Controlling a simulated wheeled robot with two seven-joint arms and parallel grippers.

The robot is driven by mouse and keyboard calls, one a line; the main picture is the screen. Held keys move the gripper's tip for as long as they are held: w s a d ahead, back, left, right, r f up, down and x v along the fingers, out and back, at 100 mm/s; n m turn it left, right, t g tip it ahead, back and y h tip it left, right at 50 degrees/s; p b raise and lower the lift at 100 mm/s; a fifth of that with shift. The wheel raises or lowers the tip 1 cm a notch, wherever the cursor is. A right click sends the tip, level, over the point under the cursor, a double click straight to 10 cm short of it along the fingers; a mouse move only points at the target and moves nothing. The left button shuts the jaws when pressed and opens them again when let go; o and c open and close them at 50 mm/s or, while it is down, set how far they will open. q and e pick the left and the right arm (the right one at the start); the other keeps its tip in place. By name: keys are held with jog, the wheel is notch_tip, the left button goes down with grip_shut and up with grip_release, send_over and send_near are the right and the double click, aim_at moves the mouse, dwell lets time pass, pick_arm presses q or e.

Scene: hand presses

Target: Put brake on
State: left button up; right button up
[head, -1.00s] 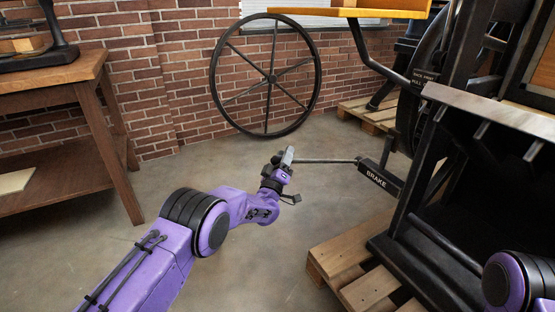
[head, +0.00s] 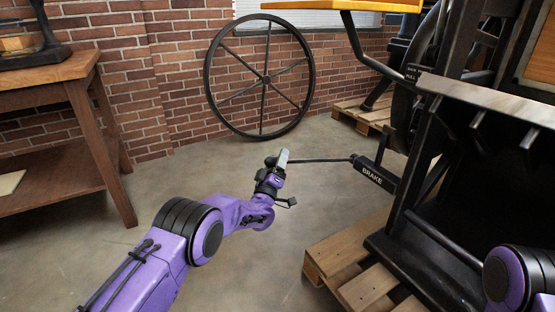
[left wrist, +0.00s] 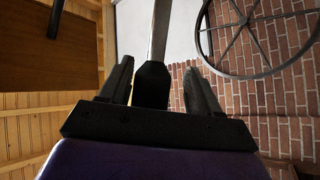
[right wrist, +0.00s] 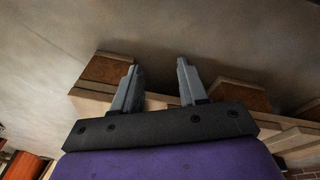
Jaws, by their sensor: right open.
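The brake lever (head: 322,160) is a thin dark rod running left, about level, from a black block marked BRAKE (head: 372,175) on the press. Its black knob (left wrist: 152,82) is between my left gripper's fingers in the left wrist view. My left gripper (head: 282,160) is at the lever's free end. Its fingers (left wrist: 158,80) are spread, with a visible gap between the knob and the right finger. Contact with the left finger is unclear. My right gripper (right wrist: 159,80) is open and empty in the right wrist view, above wooden pallet boards (right wrist: 232,94).
The black press (head: 450,190) stands on a wooden pallet (head: 345,265) at right. A spoked wheel (head: 263,79) leans on the brick wall. A wooden table (head: 50,90) stands at left. A yellow-edged board (head: 345,6) overhangs at the top. The floor (head: 190,150) between is clear.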

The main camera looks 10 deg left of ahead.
pick_arm(q)
jog(key=shift+r, duration=0.15)
jog(key=shift+s, duration=0.1)
jog(key=p+v, duration=0.4)
jog(key=v, duration=0.6)
jog(key=shift+s+f, duration=0.15)
jog(key=shift+f, duration=0.05)
pick_arm(e)
jog(key=shift+m+t+h, duration=0.6)
jog(key=shift+m+t, duration=0.3)
jog(key=r, duration=0.1)
jog(key=w+r, duration=0.2)
jog(key=r, duration=0.1)
jog(key=shift+d+r, duration=0.1)
jog(key=shift+d, duration=0.25)
